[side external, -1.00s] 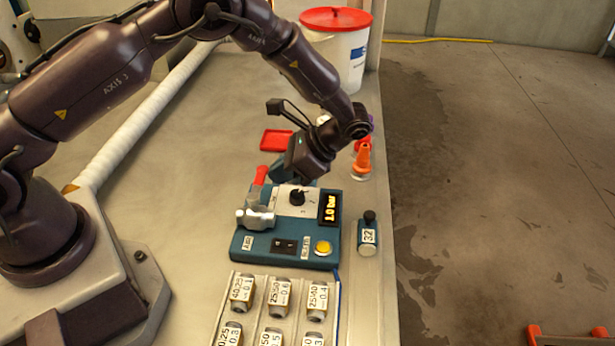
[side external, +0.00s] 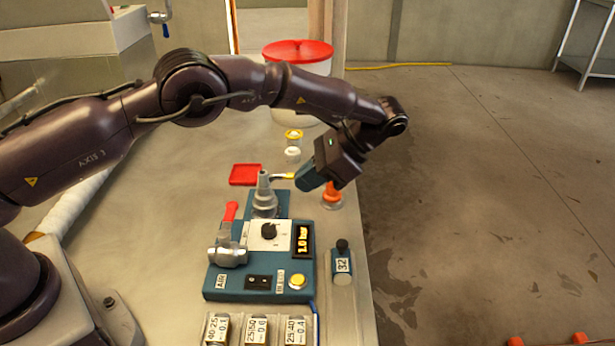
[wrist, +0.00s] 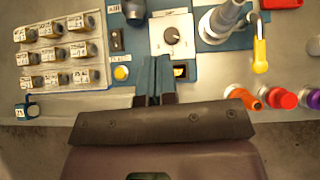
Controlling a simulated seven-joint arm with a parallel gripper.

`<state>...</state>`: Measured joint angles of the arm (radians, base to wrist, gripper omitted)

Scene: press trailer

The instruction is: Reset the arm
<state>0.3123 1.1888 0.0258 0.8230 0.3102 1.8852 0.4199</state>
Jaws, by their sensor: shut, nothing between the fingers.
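My gripper (side external: 308,180) is raised above the bench, to the right of the blue press unit (side external: 215,284). Its fingers are together and empty. In the wrist view my gripper (wrist: 157,62) points toward the unit, and its fingertips lie just below the dial (wrist: 171,36) in the picture. The unit carries a red-handled valve (side external: 230,212), a grey nozzle (side external: 264,194), a dial (side external: 268,231), a display reading 1.0 bar (side external: 304,239) and a yellow button (side external: 297,281).
A rack (wrist: 60,30) of labelled fittings stands before the unit. A small cylinder marked 32 (side external: 342,266) is to its right. Orange (wrist: 244,97), red (wrist: 284,98) and purple (wrist: 314,98) pieces sit near the bench edge. A red tray (side external: 246,174) and red-lidded bucket (side external: 298,50) are behind.

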